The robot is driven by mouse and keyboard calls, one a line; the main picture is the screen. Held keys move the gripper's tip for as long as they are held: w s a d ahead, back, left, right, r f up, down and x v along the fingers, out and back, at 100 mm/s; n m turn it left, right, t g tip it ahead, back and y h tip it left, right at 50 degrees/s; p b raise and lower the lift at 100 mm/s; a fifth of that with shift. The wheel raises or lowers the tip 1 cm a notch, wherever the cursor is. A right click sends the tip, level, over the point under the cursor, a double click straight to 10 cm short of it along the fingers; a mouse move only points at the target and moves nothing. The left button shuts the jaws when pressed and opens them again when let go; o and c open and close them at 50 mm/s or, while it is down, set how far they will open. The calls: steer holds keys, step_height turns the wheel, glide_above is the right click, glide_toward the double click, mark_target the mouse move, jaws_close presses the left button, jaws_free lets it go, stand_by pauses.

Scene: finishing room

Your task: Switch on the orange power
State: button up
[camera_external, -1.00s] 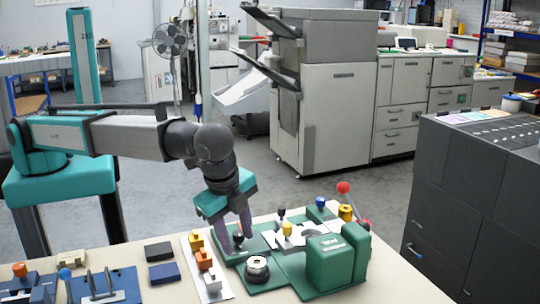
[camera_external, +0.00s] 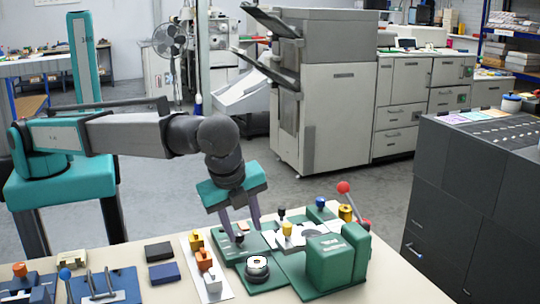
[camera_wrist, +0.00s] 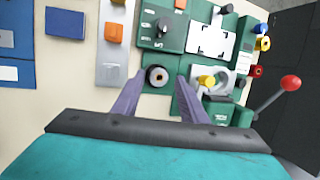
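In the wrist view the orange block (camera_wrist: 114,33) is at upper left, left of my fingers. An orange knob (camera_external: 20,270) also stands at far left in the external view. My gripper (camera_external: 245,234) is open and empty, pointing down over the green panels, right of the strip. In the wrist view its fingertips (camera_wrist: 159,74) appear either side of a round dial (camera_wrist: 157,77); contact cannot be told.
Green panels carry a black knob (camera_wrist: 165,25), a yellow knob (camera_wrist: 207,81) and a white plate (camera_wrist: 212,39). A red-ball lever (camera_external: 344,188) and green box (camera_external: 330,260) stand to the right. Dark blocks (camera_external: 159,252) lie left of the strip.

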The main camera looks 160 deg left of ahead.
mark_target(243, 224)
steer(key=s+a+r+g+h+p, duration=0.1)
steer(key=s+a, duration=0.5)
steer(key=s, duration=0.6)
step_height(243, 224, up, 2)
steer(key=shift+r+g+h+p, duration=0.2)
steer(key=shift+g+h+p, duration=0.1)
steer(key=shift+h+p, duration=0.5)
steer(key=shift+f, duration=0.1)
steer(key=shift+p+x, duration=1.1)
steer(key=shift+x, duration=5.75)
steer(key=shift+d, duration=0.1)
jaws_close()
